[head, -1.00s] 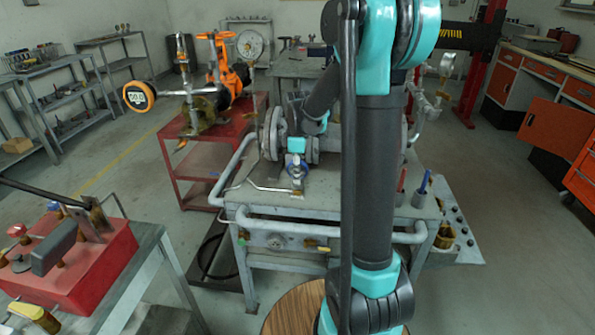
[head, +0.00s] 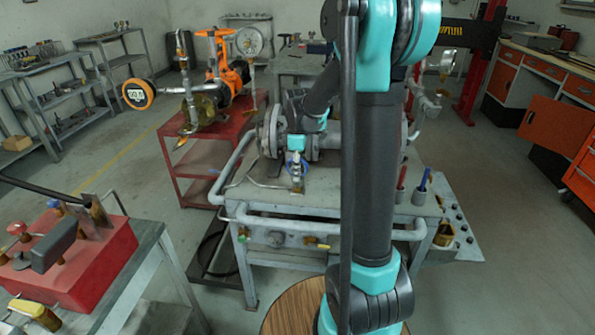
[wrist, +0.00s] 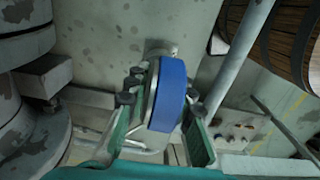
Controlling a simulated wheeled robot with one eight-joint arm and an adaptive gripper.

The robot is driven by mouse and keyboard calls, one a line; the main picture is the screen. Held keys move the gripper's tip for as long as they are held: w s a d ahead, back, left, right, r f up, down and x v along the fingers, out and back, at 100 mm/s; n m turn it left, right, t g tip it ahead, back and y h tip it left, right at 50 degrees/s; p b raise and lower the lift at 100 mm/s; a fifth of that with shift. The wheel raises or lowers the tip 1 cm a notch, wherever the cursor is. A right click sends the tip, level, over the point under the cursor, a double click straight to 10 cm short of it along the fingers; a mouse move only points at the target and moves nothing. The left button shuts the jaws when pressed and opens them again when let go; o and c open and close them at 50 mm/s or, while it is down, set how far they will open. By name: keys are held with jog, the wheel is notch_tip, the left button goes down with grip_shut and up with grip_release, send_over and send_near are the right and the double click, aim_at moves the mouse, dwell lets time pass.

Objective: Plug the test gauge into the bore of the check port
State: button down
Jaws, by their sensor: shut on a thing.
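The test gauge, a round body with a wide blue rim (wrist: 168,95), is seen nearly edge-on in the wrist view. My gripper (wrist: 158,110) is shut on it, with a finger on each side. A short grey-tan round stub (wrist: 160,48) shows just past the gauge; I cannot tell whether it is the check port or part of the gauge. In the head view my gripper (head: 297,160) holds the blue gauge low over the bench, and a small upright fitting (head: 297,186) shows directly below. No open bore is visible, and I cannot tell whether they touch.
A grey bench (head: 330,198) carries large flanged pipework (head: 270,130) close to my gripper. A pale pipe rail (head: 330,227) runs along its front edge. A cup with a blue-handled tool (head: 420,190) stands at right. A red cart (head: 195,155) bears an orange valve (head: 222,65) behind left.

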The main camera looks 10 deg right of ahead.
jog(key=shift+f, duration=1.2)
dwell(1.7)
jog(key=c, duration=1.2)
grip_release()
jog(key=o, duration=0.5)
jog(key=shift+c, duration=0.2)
jog(key=shift+r, duration=4)
